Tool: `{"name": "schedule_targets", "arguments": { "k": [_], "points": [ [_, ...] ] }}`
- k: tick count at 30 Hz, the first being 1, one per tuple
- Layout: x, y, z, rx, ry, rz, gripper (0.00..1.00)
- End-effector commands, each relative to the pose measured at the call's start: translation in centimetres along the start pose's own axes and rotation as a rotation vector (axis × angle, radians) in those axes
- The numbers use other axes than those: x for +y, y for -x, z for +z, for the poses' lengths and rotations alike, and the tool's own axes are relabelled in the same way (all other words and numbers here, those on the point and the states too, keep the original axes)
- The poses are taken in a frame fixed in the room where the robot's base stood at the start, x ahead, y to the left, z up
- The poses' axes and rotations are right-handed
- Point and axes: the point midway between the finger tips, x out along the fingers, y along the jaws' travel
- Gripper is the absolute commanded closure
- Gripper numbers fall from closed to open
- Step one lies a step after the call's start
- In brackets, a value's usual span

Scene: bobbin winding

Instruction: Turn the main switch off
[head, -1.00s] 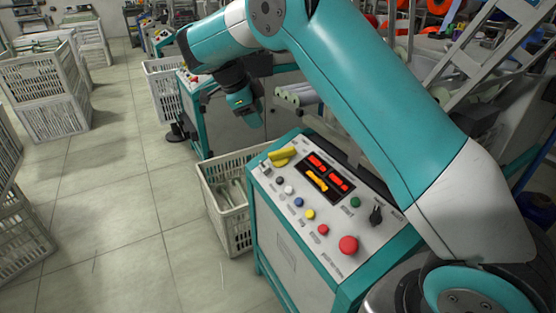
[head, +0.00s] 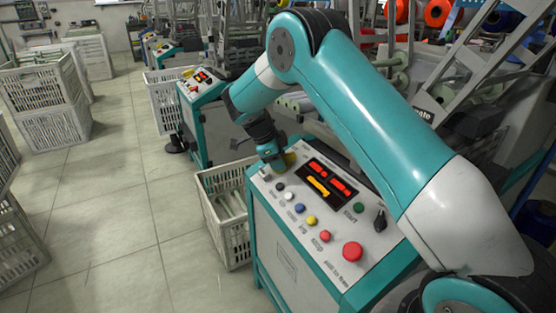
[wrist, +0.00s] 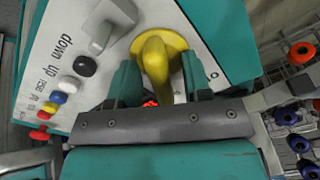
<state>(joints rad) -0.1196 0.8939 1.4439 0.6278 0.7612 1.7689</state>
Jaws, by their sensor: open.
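The main switch (wrist: 156,62) is a yellow handle on a round yellow plate at the panel's far left corner. In the head view only part of the yellow switch (head: 290,159) shows, as my gripper hides the rest. My gripper (wrist: 158,78) is open, with one finger on each side of the yellow handle in the wrist view. A gap shows on either side, and I cannot tell whether a finger touches it. In the head view my gripper (head: 274,165) is low over that corner of the panel (head: 335,232).
A small grey lever (wrist: 108,28) stands beside the switch. A row of buttons runs along the panel to a large red button (head: 352,252). A black selector (head: 380,221) is at the right. A white crate (head: 218,225) stands left of the panel.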

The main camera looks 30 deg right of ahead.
Motion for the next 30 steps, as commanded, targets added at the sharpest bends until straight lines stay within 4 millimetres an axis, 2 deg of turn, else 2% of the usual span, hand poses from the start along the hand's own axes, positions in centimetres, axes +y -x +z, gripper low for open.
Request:
{"name": "schedule_targets", "arguments": {
  "k": [5, 9, 11, 22, 30],
  "points": [
    [0.01, 0.01, 0.0, 0.0, 0.0, 0.0, 0.58],
    [0.01, 0.02, 0.0, 0.0, 0.0, 0.0, 0.9],
    [0.01, 0.03, 0.0, 0.0, 0.0, 0.0, 1.0],
    [-0.04, 0.17, -0.06, 0.001, 0.046, 0.0, 1.0],
    [-0.13, 0.37, -0.17, 0.002, 0.218, -0.001, 1.0]
  ]
}}
